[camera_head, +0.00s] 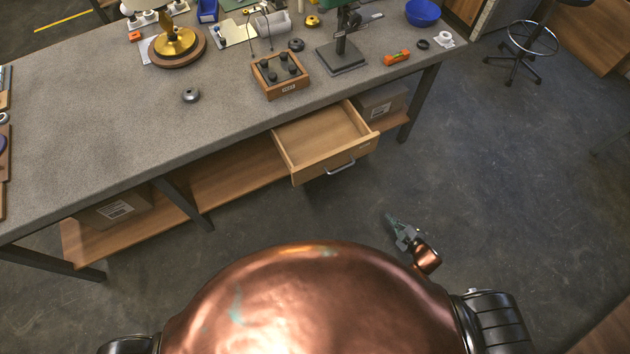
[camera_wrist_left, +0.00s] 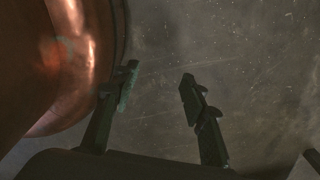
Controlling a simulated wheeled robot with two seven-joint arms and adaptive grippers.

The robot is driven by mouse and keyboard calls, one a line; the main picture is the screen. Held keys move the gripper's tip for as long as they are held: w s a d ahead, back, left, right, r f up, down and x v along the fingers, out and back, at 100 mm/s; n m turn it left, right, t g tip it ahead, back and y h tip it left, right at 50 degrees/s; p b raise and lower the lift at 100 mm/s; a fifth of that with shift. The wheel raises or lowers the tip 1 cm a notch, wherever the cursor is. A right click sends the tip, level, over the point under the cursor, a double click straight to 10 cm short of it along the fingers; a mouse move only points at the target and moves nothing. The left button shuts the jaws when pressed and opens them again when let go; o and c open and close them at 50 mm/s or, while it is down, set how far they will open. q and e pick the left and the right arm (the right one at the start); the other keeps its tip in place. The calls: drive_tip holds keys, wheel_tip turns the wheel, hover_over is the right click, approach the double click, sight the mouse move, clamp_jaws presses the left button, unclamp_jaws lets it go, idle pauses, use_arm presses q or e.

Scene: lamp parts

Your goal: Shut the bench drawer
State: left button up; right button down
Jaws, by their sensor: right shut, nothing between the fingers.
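The wooden bench drawer (camera_head: 324,142) is pulled out from under the grey bench top (camera_head: 110,112), and it looks empty inside. Its front panel faces me and carries a metal bar handle (camera_head: 340,167). My right gripper (camera_head: 391,219) is shut and empty, low over the floor, in front of the drawer and to the right of its handle, apart from it. My left gripper (camera_wrist_left: 158,88) shows only in the left wrist view, open and empty with bare floor beyond its fingers. It is hidden in the head view.
A lower wooden shelf (camera_head: 235,180) with cardboard boxes (camera_head: 112,210) runs under the bench. A dark bench leg (camera_head: 422,103) stands right of the drawer. A wooden block tray (camera_head: 280,76) sits on the bench above it. The floor between me and the drawer is clear.

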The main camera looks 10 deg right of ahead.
drive_tip(key=w+a+r+n+t+y+b, duration=0.1)
drive_tip(key=w+a+r+n+y+b, duration=0.25)
drive_tip(key=w+a+r+n, duration=0.2)
drive_tip(key=w+a+r+n+y+b, duration=0.1)
drive_tip(key=a+r+n+y+b, duration=0.2)
drive_tip(key=a+r+n+y, duration=0.5)
drive_tip(key=n+g+y+b, duration=0.2)
drive_tip(key=n+g+b, duration=0.1)
drive_tip(key=n+g, duration=0.2)
approach(304, 176)
drive_tip(key=s+a, duration=0.2)
drive_tip(key=a, duration=0.2)
drive_tip(key=w, duration=0.2)
drive_tip(key=w+a+b, duration=0.1)
drive_tip(key=shift+w+a+f, duration=0.15)
drive_tip(key=shift+w+f, duration=0.15)
drive_tip(key=shift+w, duration=0.25)
use_arm(q)
drive_tip(key=s+f+g, duration=0.1)
drive_tip(key=s+f, duration=0.2)
drive_tip(key=f, duration=0.8)
drive_tip(key=shift+s+f, duration=0.15)
drive_tip(key=shift+f, duration=0.25)
drive_tip(key=shift+d, duration=0.1)
use_arm(e)
drive_tip(key=shift+w, duration=0.15)
